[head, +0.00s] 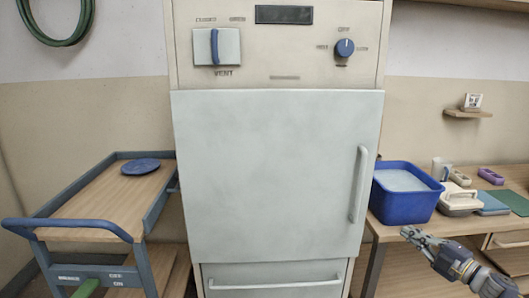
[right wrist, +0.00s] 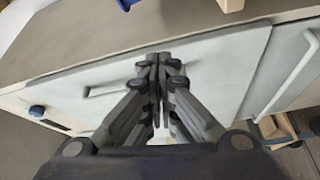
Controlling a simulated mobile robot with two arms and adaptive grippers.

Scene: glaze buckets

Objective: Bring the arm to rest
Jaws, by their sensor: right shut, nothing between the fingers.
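My right gripper (head: 412,234) is at the lower right of the head view, in front of the wooden bench and below the blue bucket. Its fingers point to the left and up. In the right wrist view its fingers (right wrist: 160,65) are together, with nothing between them. The fingertips look apart from everything around them. My left gripper is in neither view.
A tall kiln-like cabinet (head: 275,170) with a shut door stands in the middle. A blue bucket (head: 402,205) of pale liquid stands on the bench at right, near a mug (head: 437,168). A trolley (head: 115,203) with a blue plate (head: 140,166) stands at left.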

